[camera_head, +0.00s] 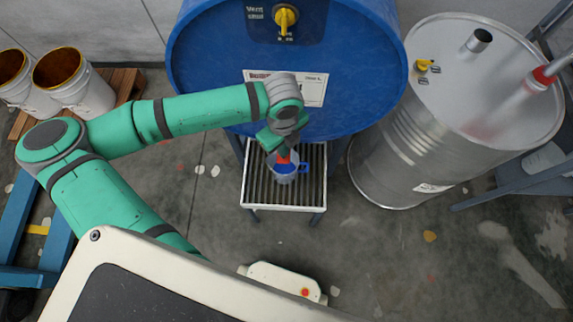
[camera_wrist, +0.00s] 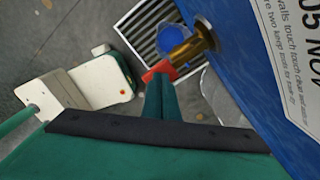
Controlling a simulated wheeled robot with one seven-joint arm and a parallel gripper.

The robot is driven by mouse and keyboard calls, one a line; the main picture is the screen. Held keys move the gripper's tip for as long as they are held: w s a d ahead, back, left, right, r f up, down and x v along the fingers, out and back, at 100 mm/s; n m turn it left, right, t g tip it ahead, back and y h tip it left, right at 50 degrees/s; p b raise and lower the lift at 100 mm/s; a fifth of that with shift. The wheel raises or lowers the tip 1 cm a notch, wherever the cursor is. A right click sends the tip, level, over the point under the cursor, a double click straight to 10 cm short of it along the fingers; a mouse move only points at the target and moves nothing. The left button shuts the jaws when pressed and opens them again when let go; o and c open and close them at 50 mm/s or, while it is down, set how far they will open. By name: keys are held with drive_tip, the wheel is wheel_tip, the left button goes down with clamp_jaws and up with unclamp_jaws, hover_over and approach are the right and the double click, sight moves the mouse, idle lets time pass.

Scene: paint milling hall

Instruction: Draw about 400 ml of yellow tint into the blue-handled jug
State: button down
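The jug (camera_head: 284,176) stands upright on the slatted stand below the blue drum (camera_head: 345,110), its blue handle (camera_head: 304,168) to the right. Its contents are too small to make out. My gripper (camera_head: 280,148) is just above the jug, at the drum's front. In the wrist view, a brass tap (camera_wrist: 193,45) with a red lever (camera_wrist: 158,72) sticks out of the drum. The gripper's green fingers (camera_wrist: 160,92) are close together, with their tips at the lever; I cannot tell whether they touch it.
The slatted stand (camera_head: 262,207) has bare room around the jug. A steel drum (camera_head: 395,165) stands close on the right. Open white buckets (camera_head: 92,98) sit on a pallet at the left. A yellow vent knob (camera_head: 286,18) is on the blue drum. The floor in front is mostly clear.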

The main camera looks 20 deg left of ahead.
drive_tip(key=shift+f, duration=1.1)
drive_tip(key=shift+r, duration=0.1)
idle(4.0)
drive_tip(key=shift+r, duration=3.45)
